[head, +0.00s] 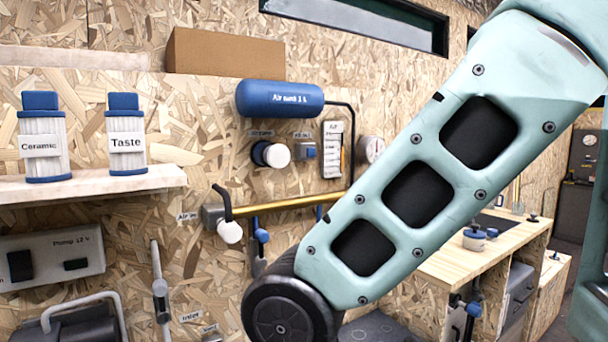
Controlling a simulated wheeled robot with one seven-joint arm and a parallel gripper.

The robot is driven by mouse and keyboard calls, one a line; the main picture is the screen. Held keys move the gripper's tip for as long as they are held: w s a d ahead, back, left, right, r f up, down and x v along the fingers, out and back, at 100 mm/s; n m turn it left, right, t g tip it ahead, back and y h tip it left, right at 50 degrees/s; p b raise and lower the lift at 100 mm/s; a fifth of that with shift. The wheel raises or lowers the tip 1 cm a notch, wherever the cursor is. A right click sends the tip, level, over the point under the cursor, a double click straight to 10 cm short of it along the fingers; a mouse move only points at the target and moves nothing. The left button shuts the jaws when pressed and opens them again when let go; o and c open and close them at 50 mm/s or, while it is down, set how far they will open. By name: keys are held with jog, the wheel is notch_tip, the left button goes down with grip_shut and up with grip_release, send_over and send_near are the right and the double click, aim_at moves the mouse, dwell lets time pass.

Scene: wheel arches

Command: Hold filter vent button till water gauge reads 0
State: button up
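My gripper is not in view; my teal arm crosses the right half of the head view. A round white-faced gauge (371,149) sits on the wall right of centre, close to my arm's edge; its reading is too small to tell. A white round knob (277,155) on a dark base sticks out of the wall below the blue tank. Another white knob (230,232) hangs at the left end of the brass pipe. I cannot tell whether either knob is the filter vent button. Part of the wall is hidden behind my arm.
A blue air tank (280,99) is above a brass pipe (290,202). Two filters, Ceramic (43,146) and Taste (126,143), stand on a shelf (85,185) at left. A pump box (52,258) is below. A wooden counter (470,267) extends at right.

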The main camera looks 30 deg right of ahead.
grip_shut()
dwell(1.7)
